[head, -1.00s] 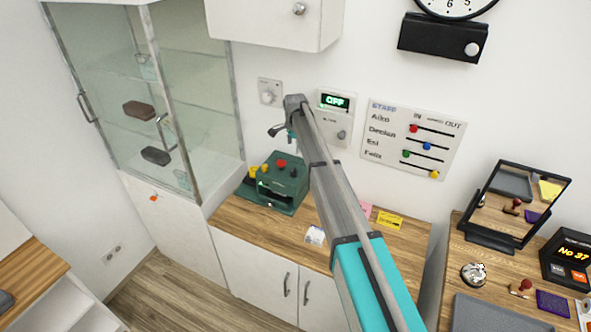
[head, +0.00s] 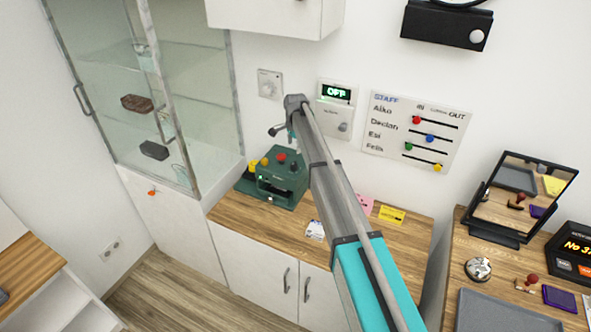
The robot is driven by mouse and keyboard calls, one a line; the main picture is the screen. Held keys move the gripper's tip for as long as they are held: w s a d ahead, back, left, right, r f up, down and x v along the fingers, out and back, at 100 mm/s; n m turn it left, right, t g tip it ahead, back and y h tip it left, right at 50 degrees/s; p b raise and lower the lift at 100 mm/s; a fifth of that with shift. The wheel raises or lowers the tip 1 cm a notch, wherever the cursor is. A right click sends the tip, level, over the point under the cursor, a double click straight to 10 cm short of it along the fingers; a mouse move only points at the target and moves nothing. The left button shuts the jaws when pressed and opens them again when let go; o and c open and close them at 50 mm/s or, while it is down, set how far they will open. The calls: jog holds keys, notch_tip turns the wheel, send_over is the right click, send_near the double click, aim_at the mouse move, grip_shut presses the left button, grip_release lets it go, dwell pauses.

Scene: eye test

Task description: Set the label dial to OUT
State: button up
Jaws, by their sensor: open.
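A green machine (head: 279,181) stands on the wooden counter below my gripper. It has a red button (head: 281,157), a dark knob (head: 294,165) and yellow parts (head: 258,165) at its left. I cannot read any label or OUT mark on it, and cannot tell whether its dark knob is the label dial. A plate with a round dial (head: 268,86) is on the wall above; its marks are too small to read. My gripper (head: 283,132) is open and empty, in front of the wall and above the green machine, touching nothing visible. My arm hides part of the counter.
A wall unit (head: 337,107) shows OFF and has a knob. A staff board (head: 416,130) has several coloured sliders between IN and OUT. A glass cabinet (head: 152,110) stands left. A pink note and a yellow card (head: 391,215) lie on the counter. A mirror (head: 519,197) stands right.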

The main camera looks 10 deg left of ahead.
aim_at(294, 166)
jog(key=shift+w+a+f+b, duration=0.1)
jog(key=shift+w+f+b, duration=0.05)
jog(key=shift+f+b, duration=2.4)
jog(key=shift+w+a+f+b, duration=0.1)
jog(key=shift+f+b, duration=2.2)
jog(key=shift+f, duration=0.35)
grip_shut()
jog(key=shift+d, duration=0.35)
jog(key=shift+a, duration=0.15)
